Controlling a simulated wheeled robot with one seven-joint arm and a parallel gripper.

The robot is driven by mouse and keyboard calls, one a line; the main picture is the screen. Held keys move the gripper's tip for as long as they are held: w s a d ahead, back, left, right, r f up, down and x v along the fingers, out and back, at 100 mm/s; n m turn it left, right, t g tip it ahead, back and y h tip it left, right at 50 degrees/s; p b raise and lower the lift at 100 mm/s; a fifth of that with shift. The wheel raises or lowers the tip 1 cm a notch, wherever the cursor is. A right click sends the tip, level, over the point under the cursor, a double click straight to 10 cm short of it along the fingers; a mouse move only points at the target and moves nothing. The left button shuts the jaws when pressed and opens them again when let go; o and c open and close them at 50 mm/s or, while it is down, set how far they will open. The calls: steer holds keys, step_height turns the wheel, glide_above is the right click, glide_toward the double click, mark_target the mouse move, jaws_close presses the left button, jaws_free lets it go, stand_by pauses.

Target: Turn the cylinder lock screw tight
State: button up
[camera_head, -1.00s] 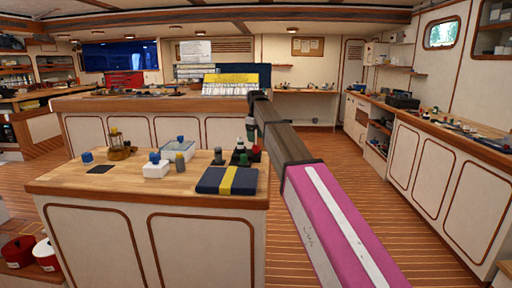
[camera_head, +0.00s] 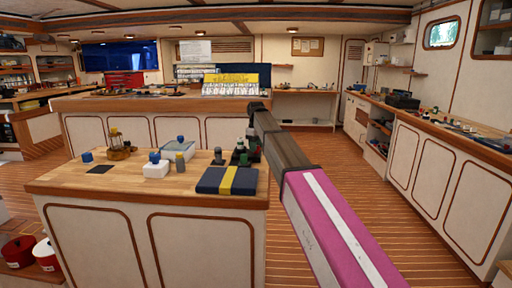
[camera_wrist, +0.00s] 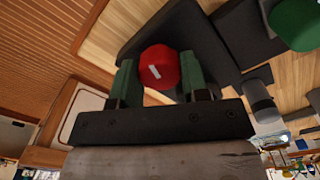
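In the wrist view a red knob (camera_wrist: 159,67) with a short white mark sits over a dark block (camera_wrist: 205,45). It appears to be the lock screw. My gripper (camera_wrist: 159,80) has its two green fingers on either side of the knob. No clear gap shows between the fingers and the knob, and whether they press on it cannot be told. In the head view my gripper (camera_head: 252,140) reaches down at the workbench's right back corner, beside a dark fixture with a green part (camera_head: 243,159). The red knob is hidden there.
A green round knob (camera_wrist: 296,22) and a grey cylinder (camera_wrist: 261,101) stand close to the right of my fingers. On the wooden bench (camera_head: 120,190) lie a dark blue case with a yellow stripe (camera_head: 210,181), a white box (camera_head: 155,171) and small parts.

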steer(key=shift+m, duration=0.4)
steer(key=m, duration=0.3)
steer(key=shift+m, duration=0.4)
steer(key=m, duration=0.4)
steer(key=shift+m, duration=0.3)
steer(key=m, duration=0.4)
steer(key=shift+m, duration=2.3)
steer(key=o, duration=0.9)
